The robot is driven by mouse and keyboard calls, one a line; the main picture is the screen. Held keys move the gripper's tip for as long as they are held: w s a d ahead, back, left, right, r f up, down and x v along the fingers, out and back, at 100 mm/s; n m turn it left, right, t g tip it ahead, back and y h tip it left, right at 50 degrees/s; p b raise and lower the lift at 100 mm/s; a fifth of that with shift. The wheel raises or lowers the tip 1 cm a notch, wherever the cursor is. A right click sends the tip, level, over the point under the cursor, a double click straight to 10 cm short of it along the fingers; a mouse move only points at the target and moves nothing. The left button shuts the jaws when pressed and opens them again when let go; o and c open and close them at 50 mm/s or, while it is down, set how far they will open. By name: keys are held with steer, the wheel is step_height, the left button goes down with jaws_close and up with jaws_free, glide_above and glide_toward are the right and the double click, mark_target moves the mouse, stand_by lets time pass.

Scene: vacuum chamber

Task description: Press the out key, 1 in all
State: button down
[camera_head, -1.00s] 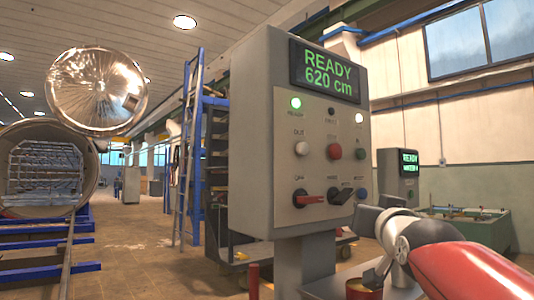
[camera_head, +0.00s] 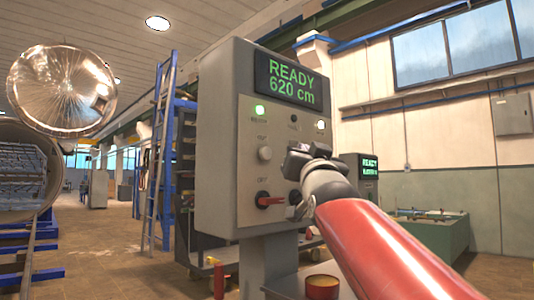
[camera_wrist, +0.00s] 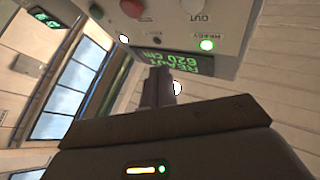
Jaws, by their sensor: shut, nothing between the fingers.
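The out key (camera_head: 264,154) is a round white button on the left of the grey control box (camera_head: 215,170), under the label OUT. In the wrist view the out key (camera_wrist: 197,4) shows at the top edge, partly cut off. My gripper (camera_head: 296,158) is shut and empty, in front of the box to the right of the out key, covering the middle and right buttons. In the wrist view my gripper's fingers (camera_wrist: 160,84) point toward the box, near its display, apart from the out key as far as I can see.
The display (camera_head: 291,82) reads READY 620 cm, with a lit green lamp (camera_head: 259,111) below it. The red button (camera_wrist: 133,8) shows in the wrist view. A second panel (camera_head: 369,168) stands behind.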

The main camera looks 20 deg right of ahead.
mark_target(266, 153)
steer(key=w+a+p, duration=0.2)
steer(key=w+p, duration=0.1)
steer(key=w, duration=0.4)
steer(key=shift+w+a+p, duration=0.3)
steer(key=shift+w+a, duration=0.05)
steer(key=shift+w, duration=0.1)
stand_by(1.7)
steer(key=shift+w+a, duration=0.2)
steer(key=shift+w, duration=0.05)
